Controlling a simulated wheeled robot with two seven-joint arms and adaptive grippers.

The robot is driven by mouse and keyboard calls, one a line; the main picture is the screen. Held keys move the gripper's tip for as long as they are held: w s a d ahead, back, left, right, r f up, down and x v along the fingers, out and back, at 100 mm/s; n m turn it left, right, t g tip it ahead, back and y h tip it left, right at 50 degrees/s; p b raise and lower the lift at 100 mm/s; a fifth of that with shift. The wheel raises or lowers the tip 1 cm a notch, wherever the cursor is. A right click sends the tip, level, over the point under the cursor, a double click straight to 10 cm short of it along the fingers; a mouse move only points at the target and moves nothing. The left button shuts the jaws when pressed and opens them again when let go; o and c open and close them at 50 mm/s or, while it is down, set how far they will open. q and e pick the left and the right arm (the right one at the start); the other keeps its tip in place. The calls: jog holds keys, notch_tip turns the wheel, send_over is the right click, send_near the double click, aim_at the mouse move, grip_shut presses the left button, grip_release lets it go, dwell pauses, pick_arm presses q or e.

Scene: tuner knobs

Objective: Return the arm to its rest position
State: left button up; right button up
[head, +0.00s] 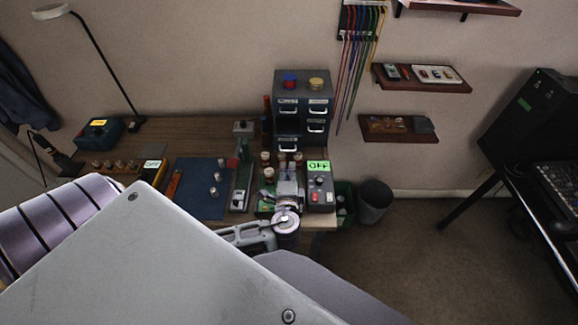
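My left gripper (288,190) shows small, over the right part of the wooden workbench (150,135), in front of the grey box with the green "OFF" display (320,188). Its fingers are too small and too mixed with the items behind to tell whether they are open or shut. I see nothing clearly held in it. My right gripper is not in view. A large grey part of my own body hides the bench's front and much of the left arm.
Several small knobs (269,174) stand near the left gripper. A dark drawer cabinet (302,95) stands behind. A blue mat (200,190) lies to the left. A desk lamp (105,60) stands at back left. A dark bin (374,200) and open floor (420,255) lie to the right.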

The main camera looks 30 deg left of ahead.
pick_arm(q)
jog(key=shift+s+d+r, duration=0.15)
jog(key=shift+s, duration=0.1)
jog(key=shift+d, duration=0.1)
dwell(0.6)
